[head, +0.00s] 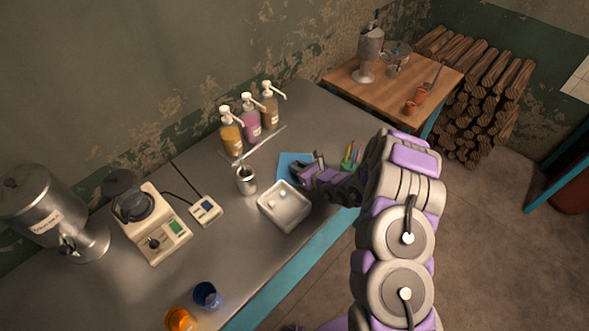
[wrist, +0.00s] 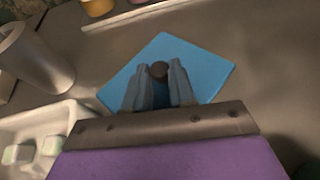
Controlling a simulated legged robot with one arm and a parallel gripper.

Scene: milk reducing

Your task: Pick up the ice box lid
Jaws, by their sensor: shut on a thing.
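The ice box lid (wrist: 205,60) is a flat blue square lying on the grey table, with a dark round knob (wrist: 158,70) at its middle. In the wrist view my gripper (wrist: 159,74) is over the lid with its two fingers shut on the knob. In the head view the lid (head: 289,160) shows partly, and my gripper (head: 312,163) covers the rest of it. The lid seems to lie flat; I cannot tell if it touches the table. The open white ice box (head: 285,207) stands just in front of the lid and holds a few pale cubes.
A metal cup (head: 246,180) stands left of the ice box. Colored sticks (head: 352,155) stand right of my gripper.

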